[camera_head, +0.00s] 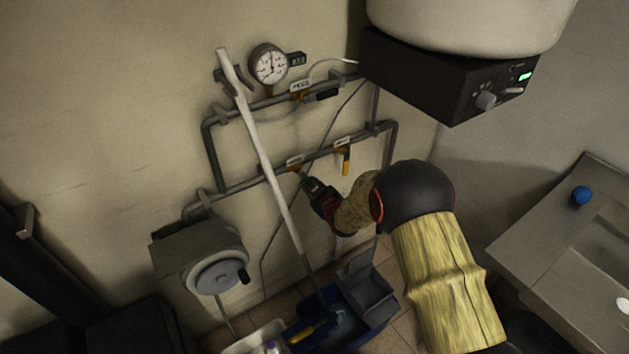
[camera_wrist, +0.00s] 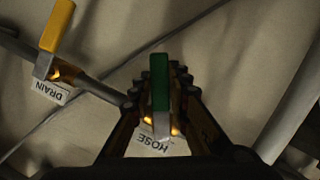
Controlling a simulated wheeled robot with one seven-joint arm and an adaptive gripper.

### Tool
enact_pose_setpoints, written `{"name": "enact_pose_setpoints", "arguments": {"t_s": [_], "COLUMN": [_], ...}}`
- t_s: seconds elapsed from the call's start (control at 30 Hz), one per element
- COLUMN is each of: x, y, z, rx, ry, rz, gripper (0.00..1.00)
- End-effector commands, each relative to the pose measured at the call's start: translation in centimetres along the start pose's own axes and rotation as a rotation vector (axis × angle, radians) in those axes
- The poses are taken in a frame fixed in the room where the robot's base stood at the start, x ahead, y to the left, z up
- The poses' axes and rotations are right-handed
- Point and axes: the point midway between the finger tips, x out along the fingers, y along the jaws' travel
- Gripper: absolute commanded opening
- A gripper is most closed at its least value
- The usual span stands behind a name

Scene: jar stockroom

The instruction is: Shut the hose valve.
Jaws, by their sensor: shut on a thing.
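The hose valve has a green lever (camera_wrist: 160,83) above a label reading HOSE (camera_wrist: 153,143) in the wrist view. My gripper (camera_wrist: 160,75) has a finger on each side of this lever and is shut on it. The lever points away from the pipe at a slant, not along it.
A yellow drain lever (camera_wrist: 57,26) stands beside the hose valve, crosswise to the pipe; it also shows in the head view (camera_head: 346,161). A pale pole (camera_head: 262,150) leans across the pipes just left of my gripper. A blue bucket (camera_head: 350,331) stands below.

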Motion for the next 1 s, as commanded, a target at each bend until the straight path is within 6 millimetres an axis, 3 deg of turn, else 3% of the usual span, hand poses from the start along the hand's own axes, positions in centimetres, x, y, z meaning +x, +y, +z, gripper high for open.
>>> {"name": "enact_pose_setpoints", "arguments": {"t_s": [0.5, 1.0], "x": [-0.3, -0.3], "y": [-2.5, -3.3], "z": [-0.4, -0.6], "rx": [0.367, 0.476], "ry": [-0.003, -0.002], "rz": [-0.153, -0.198], "gripper": [0.0, 0.0]}}
